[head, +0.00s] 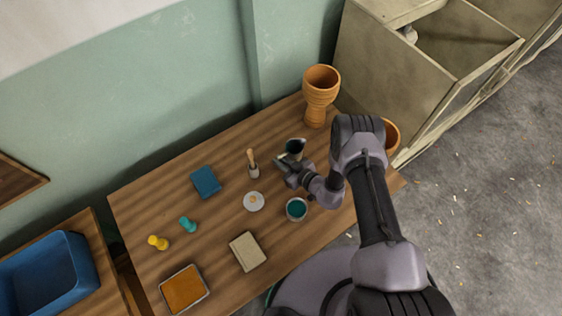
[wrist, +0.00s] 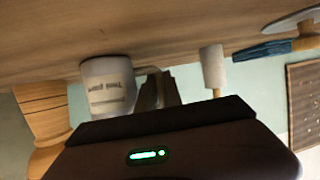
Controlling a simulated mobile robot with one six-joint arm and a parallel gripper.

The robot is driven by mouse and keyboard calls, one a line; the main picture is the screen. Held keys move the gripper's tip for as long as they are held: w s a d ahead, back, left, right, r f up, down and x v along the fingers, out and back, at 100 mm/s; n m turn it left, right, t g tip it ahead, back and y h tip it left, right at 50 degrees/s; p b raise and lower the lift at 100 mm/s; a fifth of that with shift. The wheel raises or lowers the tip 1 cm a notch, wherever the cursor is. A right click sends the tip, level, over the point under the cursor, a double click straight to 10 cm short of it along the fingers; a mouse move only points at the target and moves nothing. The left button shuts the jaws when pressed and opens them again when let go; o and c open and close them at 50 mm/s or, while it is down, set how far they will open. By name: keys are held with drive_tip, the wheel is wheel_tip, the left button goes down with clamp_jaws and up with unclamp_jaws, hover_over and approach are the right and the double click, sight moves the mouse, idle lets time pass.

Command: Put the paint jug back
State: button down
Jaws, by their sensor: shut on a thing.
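The paint jug (head: 295,146) is a small pale vessel with a dark inside, near the back of the wooden table. In the wrist view the picture is inverted, and the jug (wrist: 108,88) shows a printed label and a side handle. My gripper (head: 284,164) is at the jug's near side in the head view. In the wrist view its fingers (wrist: 160,88) are shut on the jug's handle. The jug looks roughly upright. I cannot tell whether its base touches the table. Its rim side is partly hidden by my gripper in the wrist view.
A goblet drum (head: 320,92) stands behind the jug; another drum (head: 391,136) is partly behind my arm. An orange tray (head: 184,289) lies front left.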

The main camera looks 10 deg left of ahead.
drive_tip(key=shift+f, duration=0.1)
drive_tip(key=c, duration=1.9)
unclamp_jaws()
drive_tip(key=shift+f+b, duration=0.1)
drive_tip(key=shift+b, duration=0.2)
drive_tip(key=shift+c, duration=0.2)
drive_tip(key=o, duration=0.4)
drive_tip(key=shift+o, duration=0.2)
